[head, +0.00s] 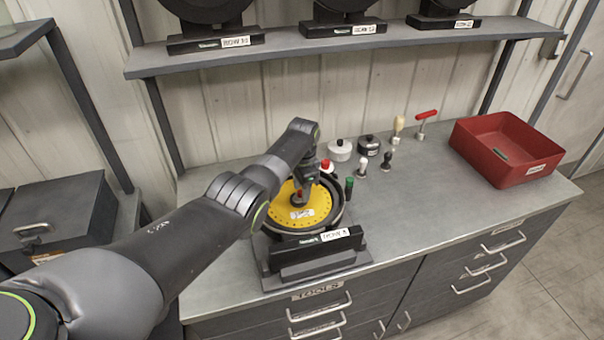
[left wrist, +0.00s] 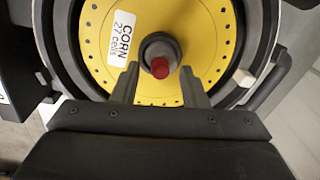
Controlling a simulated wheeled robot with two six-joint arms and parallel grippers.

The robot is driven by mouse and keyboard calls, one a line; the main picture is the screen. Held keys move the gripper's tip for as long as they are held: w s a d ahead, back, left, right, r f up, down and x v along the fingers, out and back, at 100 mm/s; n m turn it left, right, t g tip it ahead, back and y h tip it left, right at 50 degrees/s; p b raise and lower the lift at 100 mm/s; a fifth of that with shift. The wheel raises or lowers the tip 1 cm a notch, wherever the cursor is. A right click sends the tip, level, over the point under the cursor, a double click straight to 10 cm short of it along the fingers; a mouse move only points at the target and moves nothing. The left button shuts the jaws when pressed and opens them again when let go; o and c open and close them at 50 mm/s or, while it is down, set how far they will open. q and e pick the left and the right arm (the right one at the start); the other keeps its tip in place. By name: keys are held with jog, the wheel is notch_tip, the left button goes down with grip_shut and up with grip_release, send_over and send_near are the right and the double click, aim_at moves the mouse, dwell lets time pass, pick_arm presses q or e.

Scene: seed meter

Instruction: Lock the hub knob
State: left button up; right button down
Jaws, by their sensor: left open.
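The seed meter is a black round housing (head: 341,220) on a dark stand on the bench. A yellow seed disc (head: 322,208) sits in it, labelled "CORN 27 cells" in the left wrist view (left wrist: 205,35). The hub knob (left wrist: 160,62), grey with a red centre, is at the middle of the disc. My left gripper (left wrist: 158,82) is open, its two fingers pointing at the disc on either side of the hub knob's near side. I cannot tell whether they touch it. In the head view the left gripper (head: 302,190) hides part of the hub. My right gripper is not in view.
Behind the meter stand a white pot (head: 340,150), a black pot (head: 369,146) and several small handled tools, one with a red T-handle (head: 426,115). A red bin (head: 504,150) is at the right. The bench (head: 430,210) right of the meter is clear. A shelf (head: 290,48) runs above.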

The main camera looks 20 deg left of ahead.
pick_arm(q)
jog(key=shift+r, duration=0.4)
notch_tip(320, 180, up, 16)
jog(key=b, duration=0.2)
jog(key=shift+s+d+r, duration=0.25)
jog(key=shift+s+d, duration=0.05)
jog(key=shift+s, duration=0.05)
